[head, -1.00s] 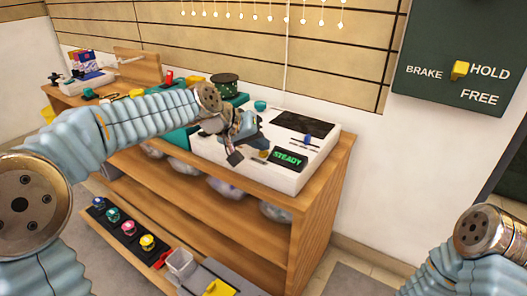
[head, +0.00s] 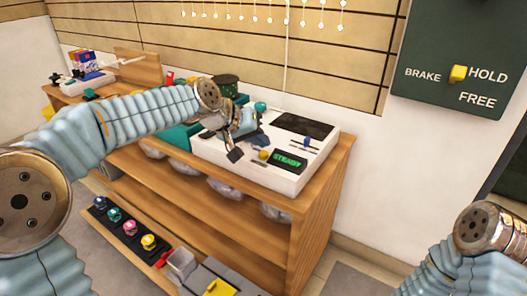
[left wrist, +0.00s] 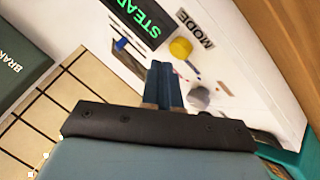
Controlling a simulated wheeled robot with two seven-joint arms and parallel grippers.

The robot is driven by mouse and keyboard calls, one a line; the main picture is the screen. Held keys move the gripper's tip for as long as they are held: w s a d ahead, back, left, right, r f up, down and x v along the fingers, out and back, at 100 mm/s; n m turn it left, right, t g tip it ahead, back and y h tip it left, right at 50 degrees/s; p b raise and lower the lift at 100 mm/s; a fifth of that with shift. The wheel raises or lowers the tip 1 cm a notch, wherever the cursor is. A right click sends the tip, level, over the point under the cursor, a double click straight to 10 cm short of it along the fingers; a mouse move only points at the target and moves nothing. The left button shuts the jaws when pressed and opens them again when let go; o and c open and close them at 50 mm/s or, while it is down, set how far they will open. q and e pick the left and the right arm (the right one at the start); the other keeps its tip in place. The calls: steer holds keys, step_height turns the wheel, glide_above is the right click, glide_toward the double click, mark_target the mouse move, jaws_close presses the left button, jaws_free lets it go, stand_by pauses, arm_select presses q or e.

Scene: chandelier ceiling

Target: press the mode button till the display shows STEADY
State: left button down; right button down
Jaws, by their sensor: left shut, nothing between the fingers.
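A white device (head: 240,172) stands on the wooden shelf unit, with a dark display (head: 288,160) reading STEADY in green. The display (left wrist: 140,18) is partly cut off in the left wrist view. The yellow mode button (head: 263,155) sits left of the display; in the left wrist view the button (left wrist: 180,48) lies between the display and the MODE label (left wrist: 195,29). My left gripper (head: 236,153) is above the device, left of the button. Its shut fingers (left wrist: 162,72) are empty and appear apart from the button. My right gripper is out of view.
A slider and small controls (head: 306,143) lie behind the display. A dark panel (head: 275,124) is on the device's back part. A green wall board (head: 440,92) with a yellow BRAKE/HOLD/FREE switch is at right.

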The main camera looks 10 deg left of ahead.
mark_target(260, 154)
arm_select(q)
step_height(260, 154, up, 5)
steer(key=p, duration=0.4)
steer(key=shift+r, duration=0.1)
stand_by(0.6)
